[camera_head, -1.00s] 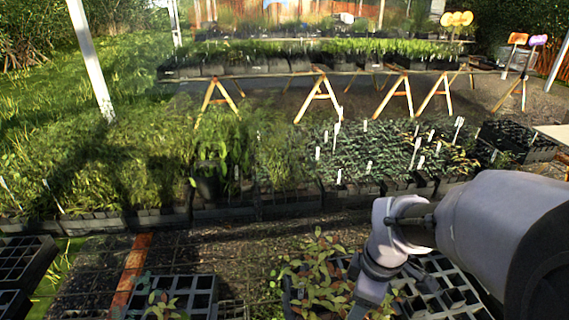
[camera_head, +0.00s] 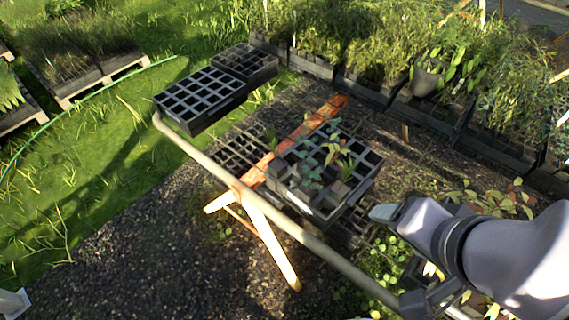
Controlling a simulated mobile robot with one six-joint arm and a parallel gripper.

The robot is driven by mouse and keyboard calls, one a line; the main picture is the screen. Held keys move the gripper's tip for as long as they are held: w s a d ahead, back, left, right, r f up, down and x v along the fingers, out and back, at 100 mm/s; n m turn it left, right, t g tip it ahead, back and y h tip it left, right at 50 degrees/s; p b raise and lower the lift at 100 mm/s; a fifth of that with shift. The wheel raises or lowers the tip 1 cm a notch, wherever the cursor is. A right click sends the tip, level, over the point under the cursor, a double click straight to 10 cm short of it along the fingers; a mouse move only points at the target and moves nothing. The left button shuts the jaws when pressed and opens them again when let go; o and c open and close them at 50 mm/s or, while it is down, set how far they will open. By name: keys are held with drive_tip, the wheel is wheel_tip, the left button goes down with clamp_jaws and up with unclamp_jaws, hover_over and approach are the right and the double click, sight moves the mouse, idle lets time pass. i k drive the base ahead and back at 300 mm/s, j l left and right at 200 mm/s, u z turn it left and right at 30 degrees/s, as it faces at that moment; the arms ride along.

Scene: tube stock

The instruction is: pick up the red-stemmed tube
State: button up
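A black cell tray (camera_head: 362,183) on the bench frame, near the middle of the view, holds a few small seedlings. Some have blue-green leaves (camera_head: 307,168) and one has yellow-green leaves (camera_head: 346,166). Their stems are too small for me to tell which is red. Plants with reddish leaves (camera_head: 490,200) stand at the right, partly hidden behind my arm. My gripper (camera_head: 400,255) is at the lower right, to the right of the tray and apart from it. I see nothing held, but its finger opening is not clear.
Empty black cell trays (camera_head: 200,98) sit at the upper left of the bench. A metal rail (camera_head: 290,238) runs along the bench's near side, above wooden trestle legs (camera_head: 268,240). Potted plants (camera_head: 440,75) line the back. Gravel and grass lie open at left.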

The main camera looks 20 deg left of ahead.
sight(334, 165)
drive_tip(key=u, duration=0.5)
drive_tip(key=i+j+u, duration=0.2)
drive_tip(key=i+j, duration=0.15)
drive_tip(key=i+j+u, duration=0.2)
drive_tip(key=i, duration=0.2)
